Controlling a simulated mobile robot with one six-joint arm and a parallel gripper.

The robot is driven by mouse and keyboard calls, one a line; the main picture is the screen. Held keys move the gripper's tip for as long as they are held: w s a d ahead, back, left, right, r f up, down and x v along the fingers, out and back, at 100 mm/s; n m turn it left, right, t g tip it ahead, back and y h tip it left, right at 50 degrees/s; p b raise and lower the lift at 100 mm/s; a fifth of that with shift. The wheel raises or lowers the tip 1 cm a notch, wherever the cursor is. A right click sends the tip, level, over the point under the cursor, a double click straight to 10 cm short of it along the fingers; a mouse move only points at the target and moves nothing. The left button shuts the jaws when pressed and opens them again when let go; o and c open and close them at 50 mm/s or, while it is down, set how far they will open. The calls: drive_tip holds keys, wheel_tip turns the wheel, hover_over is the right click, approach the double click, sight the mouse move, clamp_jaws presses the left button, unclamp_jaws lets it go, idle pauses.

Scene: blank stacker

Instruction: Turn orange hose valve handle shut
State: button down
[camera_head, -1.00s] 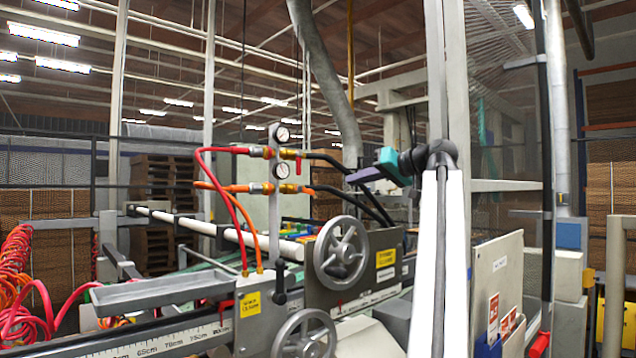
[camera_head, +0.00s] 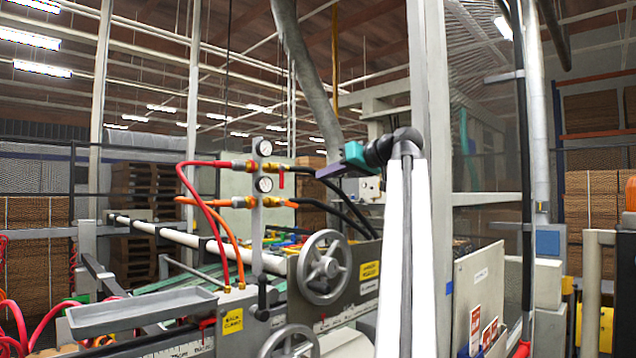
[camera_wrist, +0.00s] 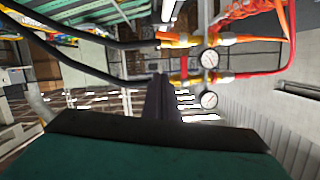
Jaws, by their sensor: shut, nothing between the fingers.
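The orange hose (camera_head: 222,228) runs into the lower of two brass valve fittings on a grey post. Its small orange valve handle (camera_head: 289,204) seems to lie along the pipe, but is too small to be sure. The same orange-hose valve shows in the upside-down wrist view (camera_wrist: 176,38), in the upper row. A red handle (camera_head: 281,180) hangs down from the red hose's valve above. My gripper (camera_head: 321,173) is shut and empty, right of the valves. In the wrist view its dark fingertips (camera_wrist: 160,80) point near the red-hose row, apart from the orange handle.
Two gauges (camera_head: 264,184) sit on the grey post (camera_head: 257,235). Black hoses (camera_head: 345,203) curve away right of the valves, close to my gripper. A handwheel (camera_head: 324,266) and a grey tray (camera_head: 142,309) stand below. Open air lies in front of the valves.

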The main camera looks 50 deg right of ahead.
drive_tip(key=p, duration=0.3)
hover_over(288, 204)
drive_tip(key=s+d, duration=0.3)
wheel_tip(288, 204, down, 2)
drive_tip(key=shift+w+a+f+p, duration=0.15)
drive_tip(key=shift+f+p, duration=0.35)
drive_tip(key=shift+f, duration=0.5)
drive_tip(key=shift+s+a+f+p, duration=0.1)
drive_tip(key=shift+f+p, duration=0.4)
drive_tip(key=shift+f, duration=0.5)
drive_tip(key=shift+w, duration=0.1)
drive_tip(key=shift+f, duration=0.15)
drive_tip(key=shift+d+m, duration=0.1)
drive_tip(key=shift+m, duration=0.2)
